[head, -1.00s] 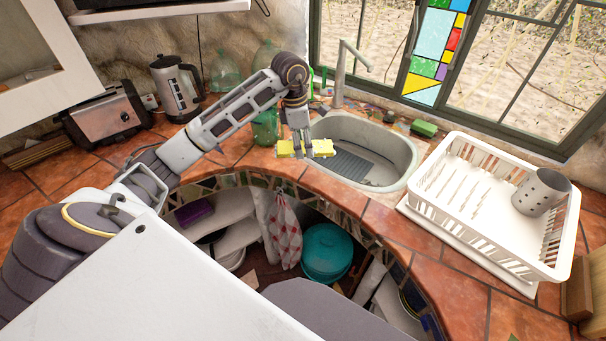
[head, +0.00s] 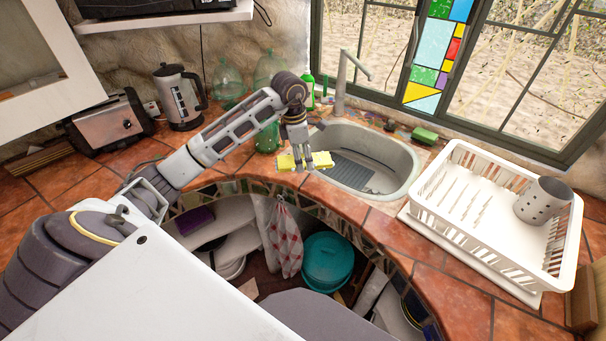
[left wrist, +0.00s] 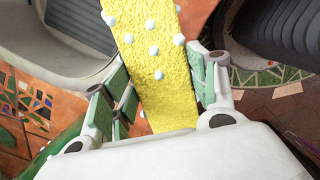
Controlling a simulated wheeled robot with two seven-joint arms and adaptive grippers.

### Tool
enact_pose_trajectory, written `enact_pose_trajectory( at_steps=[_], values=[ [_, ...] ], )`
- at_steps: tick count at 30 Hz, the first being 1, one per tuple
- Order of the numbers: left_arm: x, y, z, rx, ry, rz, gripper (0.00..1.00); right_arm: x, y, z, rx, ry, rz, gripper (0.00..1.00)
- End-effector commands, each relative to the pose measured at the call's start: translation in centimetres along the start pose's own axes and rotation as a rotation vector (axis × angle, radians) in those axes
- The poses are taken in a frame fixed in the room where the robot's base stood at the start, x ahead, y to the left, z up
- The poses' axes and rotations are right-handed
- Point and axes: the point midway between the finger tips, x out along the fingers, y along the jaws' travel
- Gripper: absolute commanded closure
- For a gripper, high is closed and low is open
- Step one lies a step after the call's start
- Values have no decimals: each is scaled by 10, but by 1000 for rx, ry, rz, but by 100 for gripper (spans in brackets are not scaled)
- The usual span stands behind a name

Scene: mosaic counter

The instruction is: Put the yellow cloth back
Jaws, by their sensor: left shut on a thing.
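The yellow cloth (head: 323,160) is a flat, bright yellow piece at the left rim of the sink. My left gripper (head: 302,166) is shut on it from above, with cloth sticking out on both sides of the fingers. In the left wrist view the cloth (left wrist: 155,60) is rough, with white dots, and passes between the green-padded fingers of the gripper (left wrist: 164,90). I cannot tell whether the cloth touches the counter. My right gripper is not in view.
The sink (head: 408,165) and tap (head: 342,85) are beside the cloth. A white dish rack (head: 440,205) with a metal cutlery holder (head: 542,200) stands right. A green sponge (head: 424,135) lies behind the sink. Glass bottles, a kettle (head: 180,97) and a toaster (head: 108,122) stand left.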

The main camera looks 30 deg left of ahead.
Motion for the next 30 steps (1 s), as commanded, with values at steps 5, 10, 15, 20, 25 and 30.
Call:
enact_pose_trajectory(
  at_steps=[5,10,15,20,25,30],
  values=[
    [22,0,-4,0,1,-3,64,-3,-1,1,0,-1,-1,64],
    [33,0,-5,-1,-1,-1,64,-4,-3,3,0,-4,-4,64],
    [34,0,-5,0,-1,0,64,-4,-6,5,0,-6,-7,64],
    [34,0,-5,0,-1,0,64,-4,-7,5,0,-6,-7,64],
    [41,0,-6,0,-1,-2,64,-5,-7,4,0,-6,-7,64],
    [58,-1,-9,0,0,-3,64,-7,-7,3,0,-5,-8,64]
  ],
)
